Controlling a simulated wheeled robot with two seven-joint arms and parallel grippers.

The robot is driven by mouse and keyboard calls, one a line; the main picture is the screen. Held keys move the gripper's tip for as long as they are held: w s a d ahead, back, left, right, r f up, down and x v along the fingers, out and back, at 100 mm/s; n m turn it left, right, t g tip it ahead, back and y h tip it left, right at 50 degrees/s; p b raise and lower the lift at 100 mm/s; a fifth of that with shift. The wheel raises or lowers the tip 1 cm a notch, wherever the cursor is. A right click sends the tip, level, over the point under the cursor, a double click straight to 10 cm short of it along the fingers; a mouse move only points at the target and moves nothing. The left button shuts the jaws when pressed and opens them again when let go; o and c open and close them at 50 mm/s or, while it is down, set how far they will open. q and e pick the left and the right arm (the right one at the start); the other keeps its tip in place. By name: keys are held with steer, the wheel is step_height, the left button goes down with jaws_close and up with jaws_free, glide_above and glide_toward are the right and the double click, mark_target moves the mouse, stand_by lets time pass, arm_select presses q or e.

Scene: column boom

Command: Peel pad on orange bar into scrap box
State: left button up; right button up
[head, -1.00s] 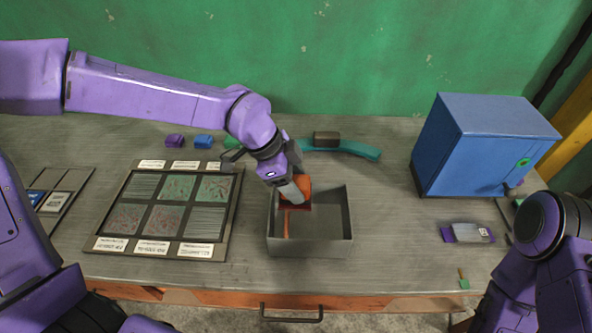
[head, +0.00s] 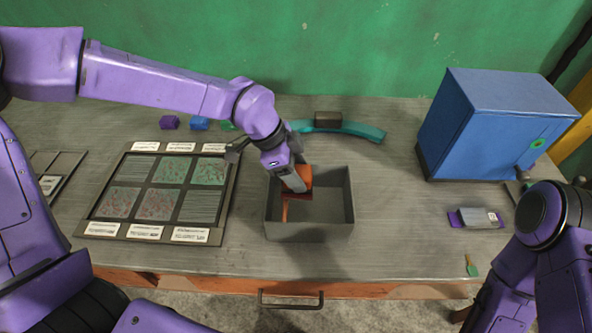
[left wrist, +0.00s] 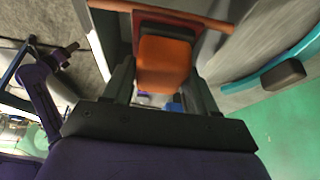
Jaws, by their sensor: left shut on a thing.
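My left gripper (head: 300,184) is shut on an orange block (head: 306,175) and holds it at the far part of a grey open box (head: 311,231), apparently the scrap box. In the left wrist view the block (left wrist: 164,66) shows between the two fingers. A dark red and black flat piece (left wrist: 168,22) lies just beyond it; whether this is the pad I cannot tell. A thin orange bar (head: 285,210) shows inside the box's left part. How bar and block connect is hidden.
A blue cabinet (head: 490,130) stands at the back right, with a purple and grey piece (head: 476,218) before it. A framed sample board (head: 128,231) lies left of the box. A teal curved bar (head: 360,130) with a dark block (head: 328,118) lies behind.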

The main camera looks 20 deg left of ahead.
arm_select(q)
steer(key=shift+s+r, duration=0.1)
steer(key=shift+f+b, duration=0.5)
steer(key=shift+f, duration=0.05)
steer(key=shift+f, duration=0.2)
step_height(320, 180, up, 9)
steer(key=p, duration=0.6)
steer(key=shift+r, duration=0.15)
stand_by(0.4)
